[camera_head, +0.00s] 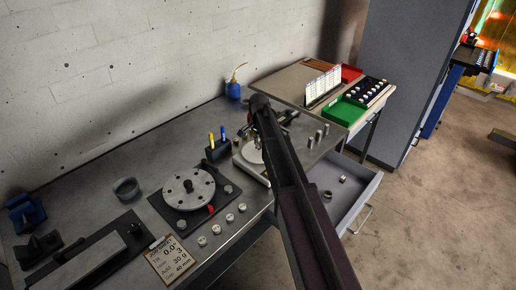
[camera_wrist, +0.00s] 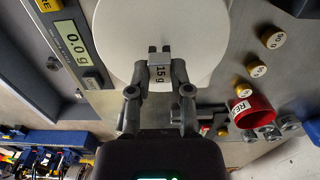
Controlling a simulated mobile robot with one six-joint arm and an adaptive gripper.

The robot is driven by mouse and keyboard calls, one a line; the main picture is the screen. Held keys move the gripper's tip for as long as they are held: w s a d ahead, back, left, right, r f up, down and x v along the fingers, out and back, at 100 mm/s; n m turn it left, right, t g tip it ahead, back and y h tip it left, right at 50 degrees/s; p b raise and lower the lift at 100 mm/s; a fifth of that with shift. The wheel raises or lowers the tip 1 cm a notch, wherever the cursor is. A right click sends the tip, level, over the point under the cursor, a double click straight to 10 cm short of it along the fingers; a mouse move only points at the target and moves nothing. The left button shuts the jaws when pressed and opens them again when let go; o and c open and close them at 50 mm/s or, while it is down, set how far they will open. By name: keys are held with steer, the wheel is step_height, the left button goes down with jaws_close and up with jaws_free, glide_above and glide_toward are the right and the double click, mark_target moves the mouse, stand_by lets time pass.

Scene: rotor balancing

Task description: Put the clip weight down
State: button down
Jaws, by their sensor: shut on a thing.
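My gripper (camera_wrist: 158,72) is shut on a small grey clip weight (camera_wrist: 158,68) marked 15 g in the wrist view. The weight shows over the white round pan (camera_wrist: 120,28) of a scale; I cannot tell whether it touches the pan. The scale display (camera_wrist: 72,38) reads 0.0 g. In the head view the pan (camera_head: 252,153) is partly covered by my arm, and the gripper tips and clip weight are hidden or too small to make out.
Several brass-topped weights (camera_wrist: 275,40) and a red cup (camera_wrist: 252,112) stand right of the pan in the wrist view. In the head view, a rotor disc (camera_head: 178,190), a pen holder (camera_head: 218,152) and an open drawer (camera_head: 350,208) surround the scale.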

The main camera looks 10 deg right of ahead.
steer(key=shift+f+b, duration=0.3)
steer(key=shift+f, duration=0.35)
steer(key=shift+f, duration=0.15)
steer(key=c, duration=0.5)
jaws_free()
steer(key=shift+c, duration=0.2)
steer(key=shift+r, duration=0.2)
step_height(320, 180, up, 12)
steer(key=p, duration=1.2)
